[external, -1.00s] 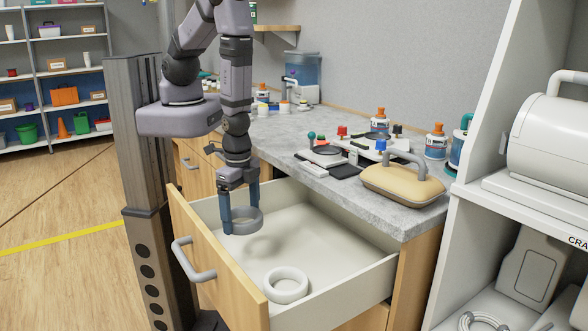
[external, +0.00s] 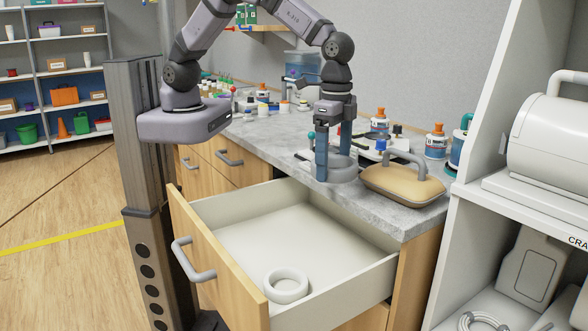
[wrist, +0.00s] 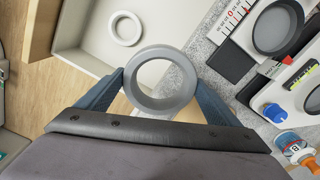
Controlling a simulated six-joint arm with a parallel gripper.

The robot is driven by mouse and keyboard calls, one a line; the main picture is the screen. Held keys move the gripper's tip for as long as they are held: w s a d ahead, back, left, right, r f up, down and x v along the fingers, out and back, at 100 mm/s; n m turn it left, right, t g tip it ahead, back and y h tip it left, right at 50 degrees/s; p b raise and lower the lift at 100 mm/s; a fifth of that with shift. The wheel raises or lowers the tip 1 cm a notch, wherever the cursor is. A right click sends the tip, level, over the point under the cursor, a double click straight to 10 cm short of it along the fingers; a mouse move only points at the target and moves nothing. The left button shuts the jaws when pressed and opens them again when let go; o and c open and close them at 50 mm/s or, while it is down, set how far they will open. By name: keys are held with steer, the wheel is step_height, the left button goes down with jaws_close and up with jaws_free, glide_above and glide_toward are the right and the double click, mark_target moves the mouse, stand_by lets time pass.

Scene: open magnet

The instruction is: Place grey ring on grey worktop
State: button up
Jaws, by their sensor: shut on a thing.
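My gripper (external: 336,172) is shut on the grey ring (external: 341,170), with blue fingers on either side of it. In the wrist view the grey ring (wrist: 160,80) sits between the two fingertips, its hole facing the camera. In the external view the ring is at the front edge of the grey worktop (external: 405,215). In the wrist view it overlaps the edge between the drawer and the worktop (wrist: 205,82). I cannot tell whether it touches the worktop.
An open drawer (external: 225,262) below holds a white ring (external: 287,286). A beige block with a handle (external: 402,185) stands close to the right of my gripper. Instruments with knobs and several bottles (external: 436,142) stand behind. The worktop's front right corner is bare.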

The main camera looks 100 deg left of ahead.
steer(key=s+a+r+n+p, duration=0.1)
steer(key=s+a+r+n, duration=0.1)
steer(key=a, duration=0.5)
steer(key=s+a+r+n+p, duration=0.1)
steer(key=s+a+r+n, duration=0.1)
steer(key=a, duration=0.5)
steer(key=n+b, duration=0.3)
steer(key=n, duration=1)
glide_above(290, 135)
steer(key=shift+w+d+f+p, duration=0.1)
steer(key=shift+f+p, duration=0.75)
steer(key=shift+f, duration=1.55)
steer(key=shift+w+d+f+p, duration=0.1)
steer(key=shift+f+p, duration=0.7)
steer(key=shift+f, duration=1.55)
steer(key=shift+f, duration=0.1)
steer(key=o, duration=1.1)
steer(key=shift+s, duration=0.1)
